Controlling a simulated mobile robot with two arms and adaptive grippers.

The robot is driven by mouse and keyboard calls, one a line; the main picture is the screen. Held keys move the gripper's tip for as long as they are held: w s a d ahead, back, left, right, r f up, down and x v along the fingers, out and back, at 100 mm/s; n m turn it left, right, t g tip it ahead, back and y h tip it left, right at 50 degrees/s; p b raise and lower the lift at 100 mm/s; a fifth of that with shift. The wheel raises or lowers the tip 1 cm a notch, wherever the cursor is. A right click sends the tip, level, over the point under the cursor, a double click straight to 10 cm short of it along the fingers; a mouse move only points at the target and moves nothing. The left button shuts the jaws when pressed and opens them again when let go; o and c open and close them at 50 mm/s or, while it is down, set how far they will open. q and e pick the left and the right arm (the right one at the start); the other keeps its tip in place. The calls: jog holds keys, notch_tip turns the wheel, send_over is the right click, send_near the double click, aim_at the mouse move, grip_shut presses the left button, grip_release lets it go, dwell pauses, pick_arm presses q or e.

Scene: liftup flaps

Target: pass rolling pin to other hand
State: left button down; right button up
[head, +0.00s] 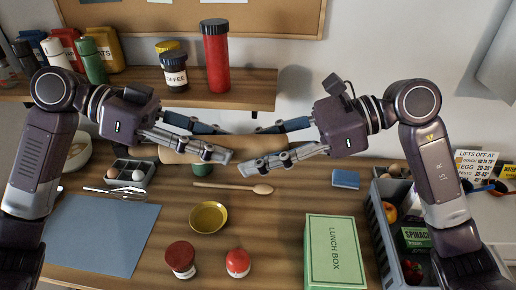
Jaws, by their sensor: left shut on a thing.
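A pale wooden rolling pin (240,147) is held level in the air above the back of the table. My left gripper (224,143) comes in from the left and is shut on the rolling pin. My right gripper (256,149) comes in from the right, with its fingertips close to those of the left. Its fingers are spread wider, one behind and one in front of the pin's right part. I cannot tell whether they touch it. Parts of the pin are hidden behind the fingers.
A shelf (240,88) with a red canister (216,55) stands behind.

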jog(key=c, duration=1)
pick_arm(q)
jog(key=c, duration=1.3)
grip_release()
pick_arm(e)
jog(key=shift+r, duration=0.1)
grip_shut()
pick_arm(q)
jog(key=shift+o, duration=0.2)
